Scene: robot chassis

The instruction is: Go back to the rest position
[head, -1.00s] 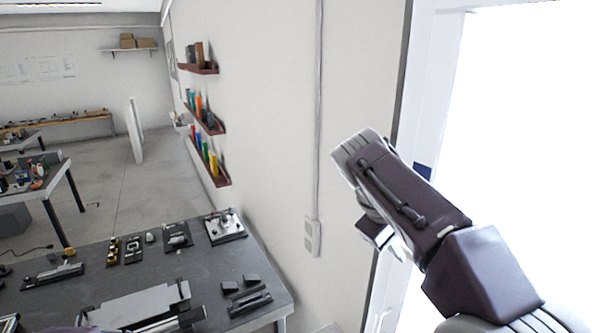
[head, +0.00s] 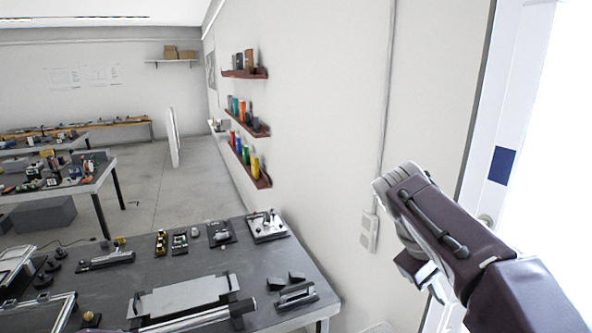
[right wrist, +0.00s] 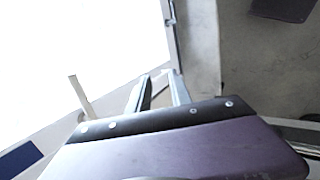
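My right arm comes in from the lower right of the head view, raised beside the wall. Its dark purple and grey wrist is bent, and the right gripper (head: 428,282) hangs under it, partly hidden by the wrist. In the right wrist view the two fingers of the right gripper (right wrist: 159,84) stand apart with nothing between them. My left gripper is not in the head view.
A grey workbench (head: 180,265) with several parts and a flat plate (head: 185,296) stands at lower left. Wall shelves (head: 250,125) hold coloured containers. A bright door opening (head: 565,150) is at right. Floor is clear (head: 165,195) beyond the bench.

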